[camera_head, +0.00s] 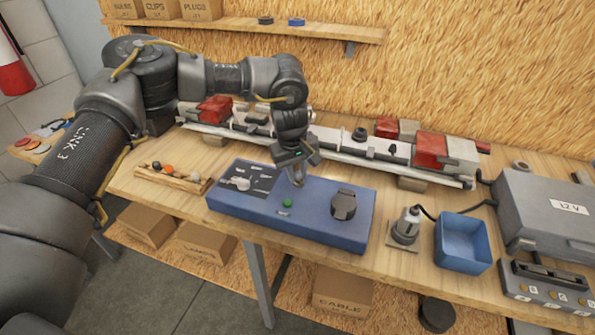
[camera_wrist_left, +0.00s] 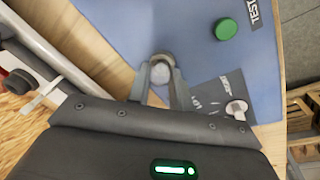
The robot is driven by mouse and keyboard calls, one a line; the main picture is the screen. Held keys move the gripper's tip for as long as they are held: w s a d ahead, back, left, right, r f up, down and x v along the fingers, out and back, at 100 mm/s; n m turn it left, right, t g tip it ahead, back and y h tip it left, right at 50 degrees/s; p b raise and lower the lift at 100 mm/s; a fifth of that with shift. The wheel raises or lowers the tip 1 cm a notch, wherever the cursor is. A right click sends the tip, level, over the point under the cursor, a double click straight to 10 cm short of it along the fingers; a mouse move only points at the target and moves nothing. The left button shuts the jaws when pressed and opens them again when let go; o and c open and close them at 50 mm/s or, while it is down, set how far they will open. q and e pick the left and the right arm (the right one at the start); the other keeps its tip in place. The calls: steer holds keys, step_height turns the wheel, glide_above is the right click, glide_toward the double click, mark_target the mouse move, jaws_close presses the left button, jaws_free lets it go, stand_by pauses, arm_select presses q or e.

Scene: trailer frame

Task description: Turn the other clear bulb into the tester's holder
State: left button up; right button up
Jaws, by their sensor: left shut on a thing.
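The blue tester (camera_head: 300,229) lies on the wooden bench, with a green button (camera_head: 287,203) and a black round part on top. My left gripper (camera_head: 298,181) points down over the tester, behind the green button. In the left wrist view, its fingers (camera_wrist_left: 158,76) are shut on a small round pale, clear bulb (camera_wrist_left: 160,72). The blue tester top is behind the bulb, and the green button also shows there (camera_wrist_left: 226,29). The holder is hidden under the bulb and fingers, so I cannot tell how far the bulb sits in it. My right gripper is out of view.
A wooden rack (camera_head: 150,176) with several small round pieces stands left of the tester. A long trailer light bar (camera_head: 345,150) runs behind. To the right are a lamp socket (camera_head: 405,225), an empty blue bin (camera_head: 463,254) and a grey 12 V box (camera_head: 545,210).

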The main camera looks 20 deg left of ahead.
arm_select(q)
steer(key=o, duration=1.2)
steer(key=shift+r+p, duration=2.5)
steer(key=shift+r, duration=1.05)
steer(key=shift+s+f, duration=0.1)
steer(key=shift+f, duration=0.05)
